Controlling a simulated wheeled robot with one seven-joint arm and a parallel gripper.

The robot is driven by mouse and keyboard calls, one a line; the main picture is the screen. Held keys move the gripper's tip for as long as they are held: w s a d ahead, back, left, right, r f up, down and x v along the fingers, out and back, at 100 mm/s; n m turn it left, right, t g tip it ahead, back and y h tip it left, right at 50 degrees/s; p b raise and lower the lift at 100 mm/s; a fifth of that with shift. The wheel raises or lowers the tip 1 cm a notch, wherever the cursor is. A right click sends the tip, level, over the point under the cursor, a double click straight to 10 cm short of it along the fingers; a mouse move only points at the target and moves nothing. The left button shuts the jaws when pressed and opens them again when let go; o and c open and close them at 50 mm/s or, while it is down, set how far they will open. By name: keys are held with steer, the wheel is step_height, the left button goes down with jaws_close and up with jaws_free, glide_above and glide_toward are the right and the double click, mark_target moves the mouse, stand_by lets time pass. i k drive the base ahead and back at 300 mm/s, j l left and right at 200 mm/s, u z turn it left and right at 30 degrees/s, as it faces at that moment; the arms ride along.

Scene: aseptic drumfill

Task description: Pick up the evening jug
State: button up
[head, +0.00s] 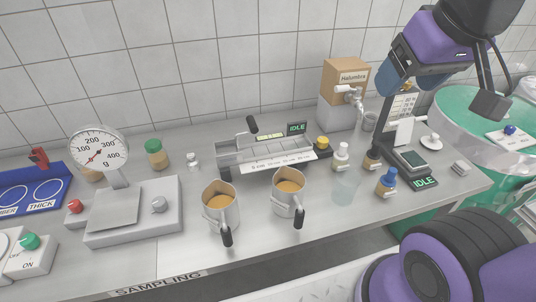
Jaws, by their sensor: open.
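Two steel jugs with black handles stand upright near the front edge of the steel bench in the head view: a left jug (220,210) and a right jug (288,195). Both hold an orange-brown liquid, and their handles point toward the front. No readable label tells me which one is the evening jug. My gripper (490,103) is up at the far right, well apart from both jugs. It is open, with nothing seen in it; its fingers are only partly clear.
A dial scale (115,190) stands left of the jugs. A slotted metal gauge (265,155) is behind them. Several small bottles, including a blue-capped bottle (387,182), stand to the right. A green drum (475,115) is at the far right. Bare bench lies in front of the jugs.

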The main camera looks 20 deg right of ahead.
mark_target(289, 183)
steer(key=k+z, duration=0.15)
steer(key=z, duration=0.2)
steer(key=k+j+z, duration=0.1)
steer(key=z, duration=0.25)
steer(key=k+z, duration=0.2)
steer(key=z, duration=0.15)
